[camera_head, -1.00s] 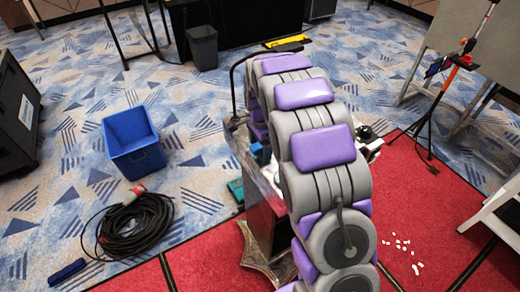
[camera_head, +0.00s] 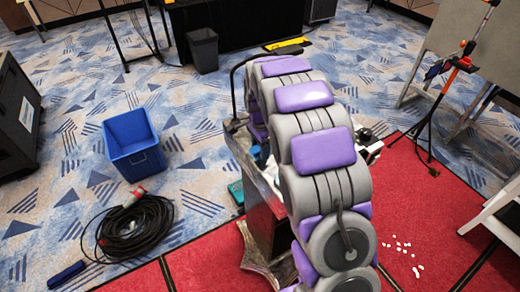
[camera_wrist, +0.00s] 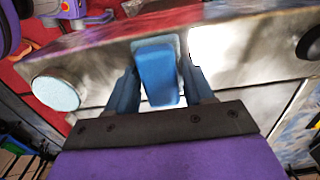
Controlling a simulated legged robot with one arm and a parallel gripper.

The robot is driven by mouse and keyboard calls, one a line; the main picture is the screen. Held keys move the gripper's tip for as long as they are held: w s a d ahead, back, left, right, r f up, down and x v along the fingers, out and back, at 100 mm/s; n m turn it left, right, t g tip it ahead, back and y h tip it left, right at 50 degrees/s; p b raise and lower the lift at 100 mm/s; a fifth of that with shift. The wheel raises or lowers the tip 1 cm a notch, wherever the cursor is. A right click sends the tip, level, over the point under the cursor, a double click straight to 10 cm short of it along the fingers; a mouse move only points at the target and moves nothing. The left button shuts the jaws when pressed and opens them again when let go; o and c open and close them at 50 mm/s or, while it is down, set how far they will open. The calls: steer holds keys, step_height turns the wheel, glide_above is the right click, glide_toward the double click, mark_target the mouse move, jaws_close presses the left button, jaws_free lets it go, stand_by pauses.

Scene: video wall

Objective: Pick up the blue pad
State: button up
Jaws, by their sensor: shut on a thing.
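The blue pad (camera_wrist: 157,72) is a small rounded block in the middle of the wrist view. My gripper (camera_wrist: 160,84) has its two blue fingers on either side of it and is shut on it. The pad is at the metal cart top; I cannot tell whether it still touches the metal. In the head view my grey and purple arm covers most of the metal cart (camera_head: 268,225), and the gripper and pad cannot be made out clearly there.
A pale round disc (camera_wrist: 55,92) is on the metal at the left of the wrist view. In the head view a blue bin (camera_head: 133,145), a coiled black cable (camera_head: 135,228) and a grey bin (camera_head: 203,50) stand on the carpet. A tripod (camera_head: 440,100) is at right.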

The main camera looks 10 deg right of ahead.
steer(key=shift+r, duration=0.1)
steer(key=shift+r+p, duration=0.4)
steer(key=shift+r, duration=1.35)
steer(key=s+r+p, duration=0.1)
steer(key=s, duration=1.5)
steer(key=shift+r, duration=0.2)
steer(key=shift+d, duration=0.1)
